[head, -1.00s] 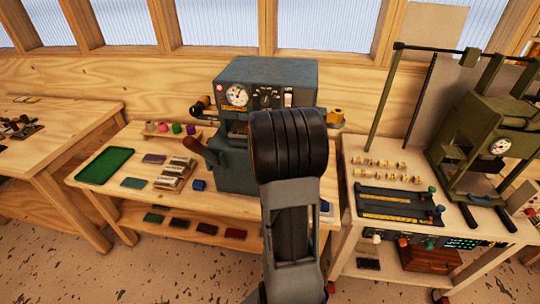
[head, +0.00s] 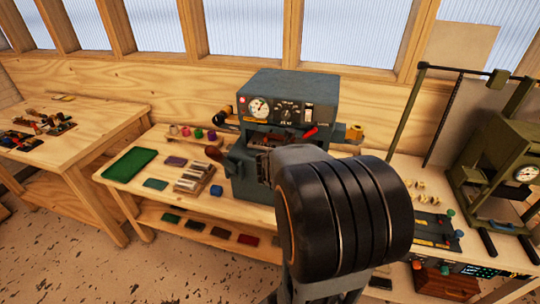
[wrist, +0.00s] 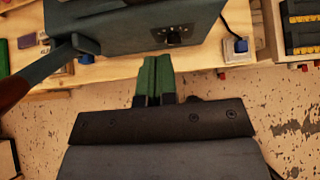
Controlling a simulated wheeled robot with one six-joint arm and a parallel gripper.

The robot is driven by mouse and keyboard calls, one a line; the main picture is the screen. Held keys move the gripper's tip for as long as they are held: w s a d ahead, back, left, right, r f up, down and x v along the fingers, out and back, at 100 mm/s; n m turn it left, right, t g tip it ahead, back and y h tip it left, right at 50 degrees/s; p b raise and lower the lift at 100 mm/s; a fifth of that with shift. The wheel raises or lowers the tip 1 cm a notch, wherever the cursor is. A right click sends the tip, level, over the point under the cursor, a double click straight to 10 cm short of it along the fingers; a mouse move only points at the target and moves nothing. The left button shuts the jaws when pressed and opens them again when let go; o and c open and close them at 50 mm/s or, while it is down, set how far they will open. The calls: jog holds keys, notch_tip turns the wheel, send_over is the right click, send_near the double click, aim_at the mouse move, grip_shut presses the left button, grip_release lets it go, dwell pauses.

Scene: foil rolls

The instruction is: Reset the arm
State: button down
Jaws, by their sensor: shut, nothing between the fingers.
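My arm rises through the lower right of the head view and reaches toward the grey-blue machine (head: 282,97) with a dial and knobs. My gripper is hidden there behind the arm. In the wrist view my gripper (wrist: 153,62) shows as two green fingers side by side, closed together with nothing between them. The fingertips point toward the machine body, which also shows in the wrist view (wrist: 140,20); whether they touch it I cannot tell. A lever with a red-brown handle (wrist: 28,88) sticks out left of the fingers.
Dark bars with yellow strips (wrist: 302,22) lie on the right table, beside a green press (head: 500,160). Another table (head: 75,140) stands at left. The speckled floor is open.

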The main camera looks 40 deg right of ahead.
jog(key=s+a+m+g+y, duration=0.2)
jog(key=s+a+m+g, duration=0.35)
jog(key=m, duration=1.45)
jog(key=s+a+r+m+t+y, duration=0.2)
jog(key=a+y, duration=0.1)
jog(key=a, duration=0.6)
jog(key=s+a+r+m+t+y+b, duration=0.1)
jog(key=s+a+m+t+y, duration=0.1)
jog(key=a, duration=0.7)
jog(key=shift+s+a+r+m+y, duration=0.25)
jog(key=shift+r+m+y, duration=0.1)
jog(key=shift+m+y, duration=0.35)
